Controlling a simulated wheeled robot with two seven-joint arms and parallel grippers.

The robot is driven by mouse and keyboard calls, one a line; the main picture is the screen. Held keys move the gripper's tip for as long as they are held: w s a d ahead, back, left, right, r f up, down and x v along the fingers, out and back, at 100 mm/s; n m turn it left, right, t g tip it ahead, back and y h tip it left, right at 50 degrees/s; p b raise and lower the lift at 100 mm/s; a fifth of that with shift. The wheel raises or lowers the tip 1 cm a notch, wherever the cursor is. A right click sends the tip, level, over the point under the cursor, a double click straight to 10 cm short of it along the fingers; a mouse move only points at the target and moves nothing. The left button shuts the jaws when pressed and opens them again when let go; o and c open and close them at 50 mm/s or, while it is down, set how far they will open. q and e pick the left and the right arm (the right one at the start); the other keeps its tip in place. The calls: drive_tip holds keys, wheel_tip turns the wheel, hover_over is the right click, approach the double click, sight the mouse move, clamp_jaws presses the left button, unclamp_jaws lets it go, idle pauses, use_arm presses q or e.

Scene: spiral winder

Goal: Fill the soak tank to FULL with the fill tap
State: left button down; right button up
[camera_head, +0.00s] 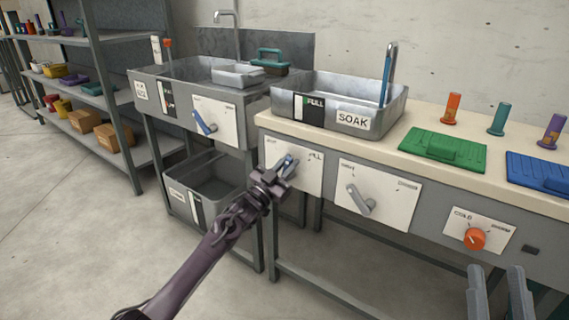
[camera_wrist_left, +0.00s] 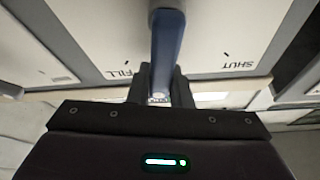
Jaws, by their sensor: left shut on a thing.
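The soak tank (camera_head: 386,122) is a grey metal basin labelled SOAK on the counter. Its front has a black and white gauge (camera_head: 310,108) marked FULL; I cannot read the level surely. A spout (camera_head: 391,48) stands behind it, with a blue stream (camera_head: 386,80) below the spout into the tank. My left gripper (camera_head: 282,170) is shut on the blue fill tap lever (camera_wrist_left: 167,50) on a white plate under the tank. In the left wrist view the lever lies between the FILL and SHUT marks, nearer FILL. My right gripper (camera_head: 500,292) is open and empty at the lower right.
A second plate with a grey lever (camera_head: 360,200) and an orange knob (camera_head: 474,239) are to the right. A sink with a blue lever (camera_head: 205,123) stands left. Green (camera_head: 445,150) and blue (camera_head: 545,170) trays and several coloured pegs sit on the counter.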

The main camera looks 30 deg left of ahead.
use_arm(q)
drive_tip(key=shift+d+f+m+h, duration=0.15)
drive_tip(key=shift+m+h, duration=0.15)
drive_tip(key=shift+m, duration=0.2)
drive_tip(key=shift+d+f+m+h, duration=0.1)
drive_tip(key=shift+m+h, duration=0.2)
drive_tip(key=shift+m, duration=0.2)
drive_tip(key=c, duration=1.3)
unclamp_jaws()
drive_tip(key=shift+r, duration=0.1)
drive_tip(key=shift+s, duration=0.15)
drive_tip(key=shift+p+v, duration=0.9)
drive_tip(key=shift+v, duration=2.9)
use_arm(e)
wheel_tip(320, 180, down, 13)
drive_tip(key=w+a+g+h, duration=0.1)
drive_tip(key=w+g+h, duration=0.1)
drive_tip(key=g, duration=0.4)
drive_tip(key=shift+a+r+g+h, duration=0.2)
drive_tip(key=shift+a+g+h, duration=0.1)
drive_tip(key=shift+a, duration=0.05)
